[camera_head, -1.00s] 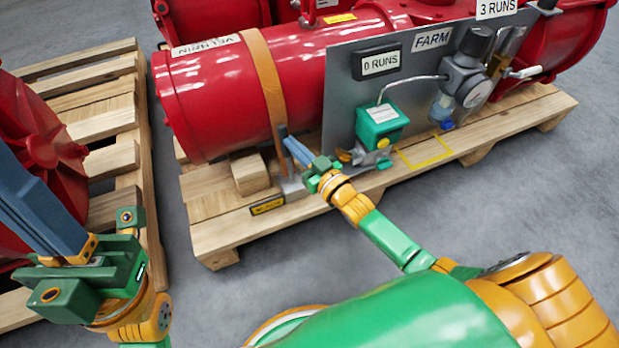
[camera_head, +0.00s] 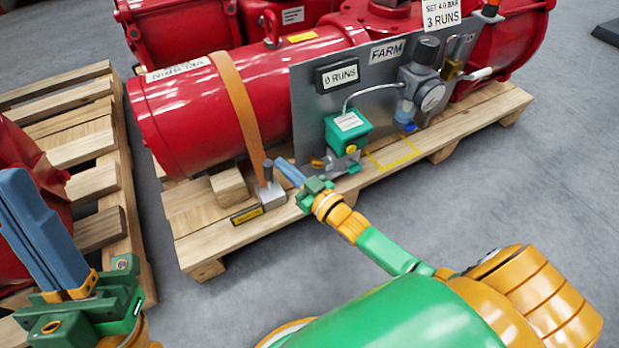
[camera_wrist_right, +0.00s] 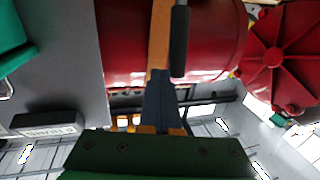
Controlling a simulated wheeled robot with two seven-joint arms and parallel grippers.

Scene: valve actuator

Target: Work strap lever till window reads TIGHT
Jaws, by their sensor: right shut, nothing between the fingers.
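The strap lever (camera_head: 267,171) is a short dark handle standing roughly upright on a grey metal ratchet base (camera_head: 271,195) at the pallet's front edge. An orange strap (camera_head: 238,105) runs from there over the red cylinder. The small window with a yellow-edged dark plate (camera_head: 247,215) sits in front of the base; its wording is too small to read. My right gripper (camera_head: 280,167) is shut and empty, its blue fingertips just right of the lever. In the right wrist view the dark handle (camera_wrist_right: 180,42) stands beside the fingertips (camera_wrist_right: 160,80). My left gripper (camera_head: 22,185) is at lower left, away from the lever.
A grey panel (camera_head: 310,110) with a green box (camera_head: 347,132), gauge and hose stands right of the lever. A wooden block (camera_head: 229,186) lies left of it on the pallet (camera_head: 200,240). Another pallet (camera_head: 100,150) stands at left. The floor in front is clear.

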